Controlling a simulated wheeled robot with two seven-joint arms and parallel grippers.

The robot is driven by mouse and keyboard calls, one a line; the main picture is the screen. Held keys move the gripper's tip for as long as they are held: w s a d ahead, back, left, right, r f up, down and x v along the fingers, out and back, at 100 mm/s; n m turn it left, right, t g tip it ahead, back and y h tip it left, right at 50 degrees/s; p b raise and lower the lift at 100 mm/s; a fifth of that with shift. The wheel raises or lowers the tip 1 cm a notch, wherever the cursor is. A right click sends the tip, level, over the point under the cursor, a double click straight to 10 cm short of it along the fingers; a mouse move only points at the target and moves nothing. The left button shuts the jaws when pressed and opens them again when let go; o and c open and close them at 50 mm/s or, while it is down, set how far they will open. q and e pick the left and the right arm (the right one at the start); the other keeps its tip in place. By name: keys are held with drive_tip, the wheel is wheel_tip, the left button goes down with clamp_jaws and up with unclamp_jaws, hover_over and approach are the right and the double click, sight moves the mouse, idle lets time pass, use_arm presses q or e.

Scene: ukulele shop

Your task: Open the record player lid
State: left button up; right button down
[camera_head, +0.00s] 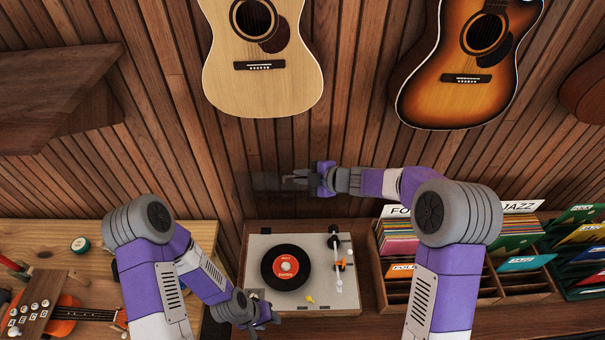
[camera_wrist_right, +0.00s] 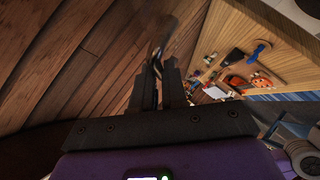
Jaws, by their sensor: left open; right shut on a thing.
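The record player (camera_head: 254,252) sits on the wooden counter with a black record (camera_head: 273,280) and its tonearm (camera_head: 336,260) uncovered. Its dark see-through lid (camera_head: 262,185) stands raised at the back against the slatted wall, its outline faint. My right gripper (camera_head: 290,180) is up at the lid's edge, shut on it. In the right wrist view the gripper's fingers (camera_wrist_right: 160,75) are close together, and the thin lid between them is hard to make out. My left gripper (camera_head: 272,319) is open and low at the player's front left corner, apart from the lid.
Record crates (camera_head: 500,292) stand right of the player, partly behind my right arm. Two guitars hang above, one pale (camera_head: 262,75) and one sunburst (camera_head: 462,70). At left, a workbench (camera_head: 50,237) holds a ukulele (camera_head: 70,316); a wooden shelf (camera_head: 55,90) juts from the wall.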

drive_tip(key=shift+s+f, duration=0.1)
drive_tip(key=shift+f, duration=0.05)
drive_tip(key=c, duration=1.2)
unclamp_jaws()
drive_tip(key=shift+o, duration=0.2)
drive_tip(key=v, duration=0.7)
drive_tip(key=shift+d+r, duration=0.25)
drive_tip(key=shift+s, duration=0.1)
drive_tip(key=shift+f, duration=0.1)
